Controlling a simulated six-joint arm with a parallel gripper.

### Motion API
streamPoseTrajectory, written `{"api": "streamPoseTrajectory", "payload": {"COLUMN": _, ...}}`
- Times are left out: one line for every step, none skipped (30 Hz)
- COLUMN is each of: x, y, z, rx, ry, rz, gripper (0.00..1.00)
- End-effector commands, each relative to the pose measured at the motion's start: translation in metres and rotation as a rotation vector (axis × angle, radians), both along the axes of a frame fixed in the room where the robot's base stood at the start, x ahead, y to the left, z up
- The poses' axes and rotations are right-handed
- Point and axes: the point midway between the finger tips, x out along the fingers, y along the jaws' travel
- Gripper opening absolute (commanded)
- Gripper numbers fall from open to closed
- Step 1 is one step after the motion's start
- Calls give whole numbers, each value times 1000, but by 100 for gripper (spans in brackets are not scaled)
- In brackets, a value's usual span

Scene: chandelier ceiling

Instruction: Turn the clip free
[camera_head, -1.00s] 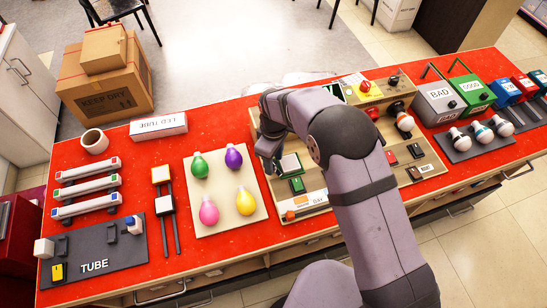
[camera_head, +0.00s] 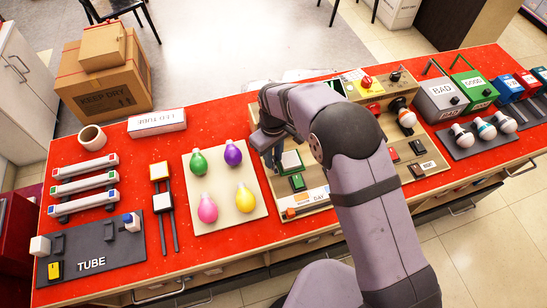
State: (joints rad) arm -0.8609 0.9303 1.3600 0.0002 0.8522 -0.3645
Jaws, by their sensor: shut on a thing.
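My gripper (camera_head: 273,157) points down at the left part of the beige test board (camera_head: 320,197), beside a white-topped block (camera_head: 291,160). Its fingers are small and partly covered by my wrist. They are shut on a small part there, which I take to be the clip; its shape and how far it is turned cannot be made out. My forearm covers the middle of the board.
Four-colour bulbs lie on a pale panel (camera_head: 216,223) left of the board. A green button (camera_head: 297,182) sits just below my gripper. Grey BAD (camera_head: 440,99) and green GOOD (camera_head: 474,88) boxes stand right. Bare red tabletop (camera_head: 190,265) lies at the front left.

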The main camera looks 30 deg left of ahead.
Motion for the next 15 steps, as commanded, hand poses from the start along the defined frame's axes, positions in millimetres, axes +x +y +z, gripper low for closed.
{"api": "streamPoseTrajectory", "payload": {"x": 0, "y": 1, "z": 0, "rx": 2, "ry": -2, "rz": -26, "gripper": 0}}
{"api": "streamPoseTrajectory", "payload": {"x": 0, "y": 1, "z": 0, "rx": 2, "ry": -2, "rz": -39, "gripper": 0}}
{"api": "streamPoseTrajectory", "payload": {"x": 0, "y": 1, "z": 0, "rx": 2, "ry": -2, "rz": -53, "gripper": 0}}
{"api": "streamPoseTrajectory", "payload": {"x": 0, "y": 1, "z": 1, "rx": 2, "ry": -2, "rz": -60, "gripper": 0}}
{"api": "streamPoseTrajectory", "payload": {"x": 0, "y": 1, "z": 1, "rx": 1, "ry": -2, "rz": -64, "gripper": 0}}
{"api": "streamPoseTrajectory", "payload": {"x": 0, "y": 1, "z": 1, "rx": 1, "ry": -2, "rz": -66, "gripper": 0}}
{"api": "streamPoseTrajectory", "payload": {"x": 0, "y": 1, "z": 1, "rx": 1, "ry": -2, "rz": -67, "gripper": 0}}
{"api": "streamPoseTrajectory", "payload": {"x": 0, "y": 1, "z": 1, "rx": 1, "ry": -2, "rz": -66, "gripper": 0}}
{"api": "streamPoseTrajectory", "payload": {"x": 0, "y": 1, "z": 1, "rx": 1, "ry": -2, "rz": -66, "gripper": 0}}
{"api": "streamPoseTrajectory", "payload": {"x": 0, "y": 1, "z": 1, "rx": 1, "ry": -2, "rz": -66, "gripper": 0}}
{"api": "streamPoseTrajectory", "payload": {"x": 0, "y": 1, "z": 1, "rx": 1, "ry": -2, "rz": -66, "gripper": 0}}
{"api": "streamPoseTrajectory", "payload": {"x": 0, "y": 1, "z": 1, "rx": 2, "ry": -2, "rz": -66, "gripper": 0}}
{"api": "streamPoseTrajectory", "payload": {"x": 0, "y": 1, "z": 1, "rx": 2, "ry": -2, "rz": -66, "gripper": 24}}
{"api": "streamPoseTrajectory", "payload": {"x": 0, "y": 1, "z": 1, "rx": 2, "ry": -2, "rz": -66, "gripper": 31}}
{"api": "streamPoseTrajectory", "payload": {"x": 0, "y": 1, "z": 1, "rx": 2, "ry": -2, "rz": -65, "gripper": 40}}
